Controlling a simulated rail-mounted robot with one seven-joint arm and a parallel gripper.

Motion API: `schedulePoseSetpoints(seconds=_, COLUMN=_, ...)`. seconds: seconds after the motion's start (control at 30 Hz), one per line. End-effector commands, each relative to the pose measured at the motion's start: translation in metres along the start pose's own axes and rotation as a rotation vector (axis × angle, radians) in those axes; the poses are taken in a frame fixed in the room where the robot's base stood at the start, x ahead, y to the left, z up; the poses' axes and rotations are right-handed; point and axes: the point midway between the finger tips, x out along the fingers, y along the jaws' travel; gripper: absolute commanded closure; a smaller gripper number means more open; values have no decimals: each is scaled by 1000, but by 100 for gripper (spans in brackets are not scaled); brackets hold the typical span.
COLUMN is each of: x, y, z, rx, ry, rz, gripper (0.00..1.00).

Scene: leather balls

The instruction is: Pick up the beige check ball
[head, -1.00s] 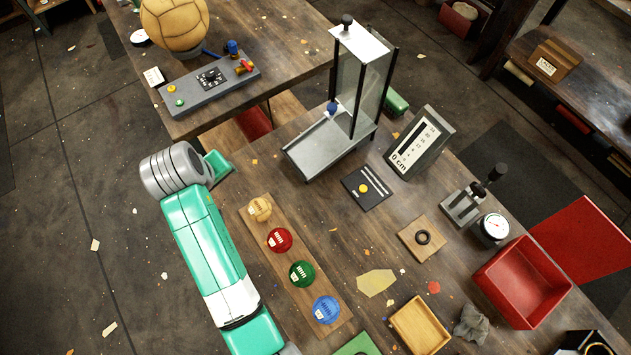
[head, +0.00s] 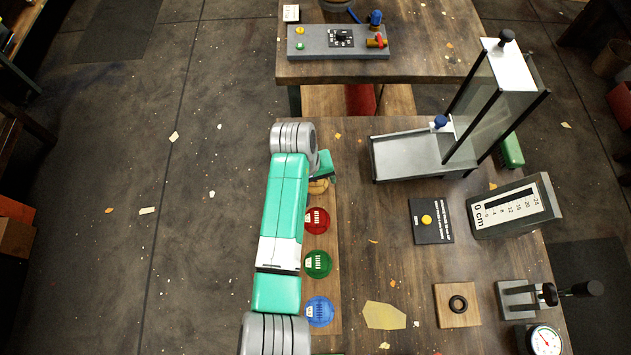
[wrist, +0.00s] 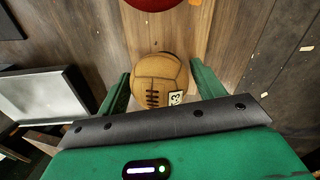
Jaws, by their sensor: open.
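The beige ball (wrist: 155,75), stitched in panels with dark lacing and a small white label, lies between the two green fingers of my gripper (wrist: 161,69) in the wrist view. The fingers are open, one on each side of it; I cannot tell whether they touch it. In the head view the beige ball (head: 318,187) is mostly hidden under my arm and gripper (head: 322,168). It sits at the far end of a row on a wooden board (head: 334,285), beyond the red ball (head: 317,220), the green ball (head: 317,263) and the blue ball (head: 319,311).
A metal tray with a glass-sided frame (head: 420,155) stands right of the gripper. A second table (head: 430,45) with a control box (head: 338,42) is beyond.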

Motion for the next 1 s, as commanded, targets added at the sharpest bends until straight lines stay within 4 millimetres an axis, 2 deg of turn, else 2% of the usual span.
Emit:
schedulePoseSetpoints(seconds=0.27, x=4, y=0, z=0, rx=0, ry=1, rz=0, gripper=34)
schedulePoseSetpoints(seconds=0.43, x=4, y=0, z=0, rx=0, ry=1, rz=0, gripper=67)
schedulePoseSetpoints(seconds=0.77, x=-1, y=1, z=-1, rx=1, ry=2, rz=1, gripper=67)
schedulePoseSetpoints(seconds=1.0, x=-32, y=8, z=-1, rx=1, ry=3, rz=2, gripper=67)
